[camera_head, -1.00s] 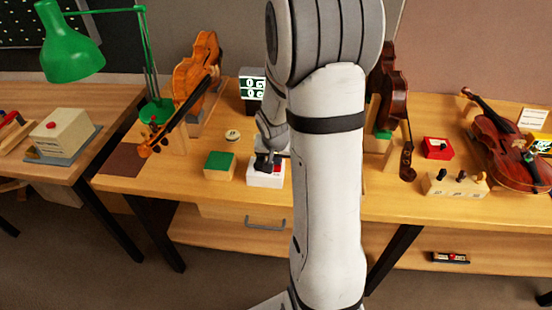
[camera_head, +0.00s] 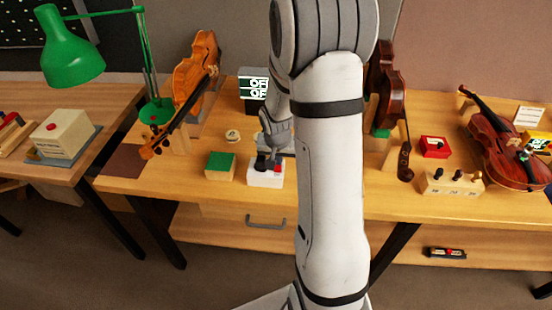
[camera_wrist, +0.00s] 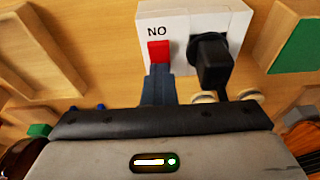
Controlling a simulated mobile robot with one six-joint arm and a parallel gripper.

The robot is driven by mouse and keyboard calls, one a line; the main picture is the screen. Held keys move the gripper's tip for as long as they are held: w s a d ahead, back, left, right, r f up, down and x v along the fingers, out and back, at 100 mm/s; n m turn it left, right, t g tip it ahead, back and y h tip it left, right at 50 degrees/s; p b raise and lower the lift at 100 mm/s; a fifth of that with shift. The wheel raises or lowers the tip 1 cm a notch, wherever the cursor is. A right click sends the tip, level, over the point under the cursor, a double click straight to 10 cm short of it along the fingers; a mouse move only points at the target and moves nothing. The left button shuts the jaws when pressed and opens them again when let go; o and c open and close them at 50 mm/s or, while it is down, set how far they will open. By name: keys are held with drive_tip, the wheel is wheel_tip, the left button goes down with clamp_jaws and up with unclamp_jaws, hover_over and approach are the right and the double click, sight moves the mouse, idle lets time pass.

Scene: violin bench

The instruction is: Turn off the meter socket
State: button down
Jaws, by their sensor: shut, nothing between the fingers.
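The meter socket (camera_head: 262,180) is a small white box on the bench's front part. In the wrist view the socket (camera_wrist: 178,22) shows a red switch (camera_wrist: 159,51) beside an upside-down "ON" label and a black plug (camera_wrist: 212,58) seated in it. My gripper (camera_wrist: 160,78) is shut and empty, its tip right at the near edge of the red switch; I cannot tell if they touch. In the head view my gripper (camera_head: 266,165) is just over the socket and partly hides it.
A green-topped block (camera_head: 220,166) stands left of the socket, and a small round dial (camera_head: 232,136) lies behind that block. A violin (camera_head: 192,85) with a green lamp (camera_head: 75,55) is at the left. A knobbed box (camera_head: 452,183) and red box (camera_head: 435,147) are at the right.

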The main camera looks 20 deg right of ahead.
sight(277, 170)
drive_tip(key=shift+s+a+f+b, duration=0.15)
drive_tip(key=shift+s+a+f, duration=0.15)
drive_tip(key=shift+s, duration=0.2)
drive_tip(key=shift+s+a+f+b, duration=0.2)
drive_tip(key=shift+s+a, duration=0.1)
drive_tip(key=shift+s, duration=0.2)
drive_tip(key=shift+r, duration=0.1)
drive_tip(key=shift+w+r+p, duration=0.1)
drive_tip(key=shift+r+p, duration=0.25)
drive_tip(key=shift+p, duration=0.05)
wheel_tip(277, 170, up, 4)
drive_tip(key=shift+f+p, duration=0.25)
drive_tip(key=shift+p, duration=0.75)
drive_tip(key=b+v, duration=0.1)
drive_tip(key=v, duration=0.9)
drive_tip(key=shift+s+a+b, duration=0.25)
drive_tip(key=shift+s+b, duration=0.05)
drive_tip(key=shift+s, duration=0.05)
